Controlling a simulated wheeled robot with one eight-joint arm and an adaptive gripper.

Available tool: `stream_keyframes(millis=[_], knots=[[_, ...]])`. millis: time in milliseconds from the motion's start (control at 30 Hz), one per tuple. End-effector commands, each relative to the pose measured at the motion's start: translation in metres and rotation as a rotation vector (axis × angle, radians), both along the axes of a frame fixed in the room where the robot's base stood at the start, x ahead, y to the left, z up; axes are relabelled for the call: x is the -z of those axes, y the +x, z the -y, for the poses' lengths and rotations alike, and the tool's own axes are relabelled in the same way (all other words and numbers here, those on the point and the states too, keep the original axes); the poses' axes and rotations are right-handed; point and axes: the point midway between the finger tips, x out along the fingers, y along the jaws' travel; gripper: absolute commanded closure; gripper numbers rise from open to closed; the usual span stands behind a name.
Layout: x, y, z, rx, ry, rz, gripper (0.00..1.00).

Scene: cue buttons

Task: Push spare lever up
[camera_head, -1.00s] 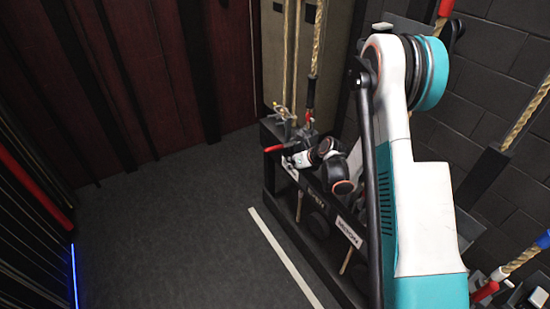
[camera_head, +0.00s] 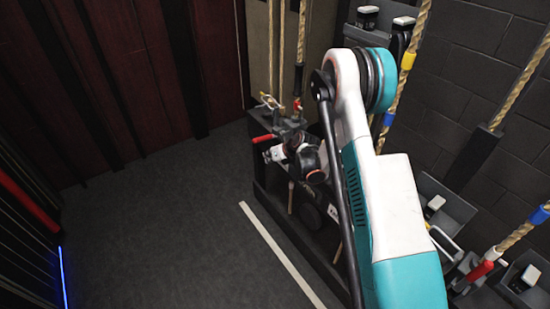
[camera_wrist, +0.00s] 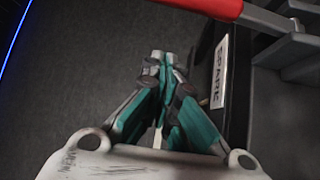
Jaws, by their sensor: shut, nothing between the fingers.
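The spare lever, a red handle (camera_wrist: 205,8) on a grey metal arm, crosses the top right of the wrist view. A white label (camera_wrist: 219,72) on the dark rail below it seems to read SPARE. In the head view the red handle (camera_head: 265,138) sticks out to the left from the far end of the rail. My gripper (camera_wrist: 160,58) is shut and empty, with its fingertips just below the handle in the wrist picture. A gap shows between them there. In the head view my gripper (camera_head: 272,154) is small and partly hidden by my wrist.
Ropes (camera_head: 302,40) rise behind the lever. Other rope locks, one with a red handle (camera_head: 478,271), line the rail at the right. A dark brick wall (camera_head: 480,100) stands behind. The grey floor (camera_head: 160,220) to the left is open.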

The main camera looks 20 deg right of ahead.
Motion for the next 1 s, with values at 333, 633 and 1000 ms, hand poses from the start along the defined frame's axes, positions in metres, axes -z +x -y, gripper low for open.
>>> stream_keyframes(millis=[333, 633, 1000], knots=[[-0.016, 0.024, -0.005, 0.001, 0.000, 0.001, 1.00], [-0.026, 0.028, -0.004, 0.001, 0.000, 0.001, 1.00], [-0.028, 0.028, 0.003, 0.002, -0.001, 0.001, 1.00]])
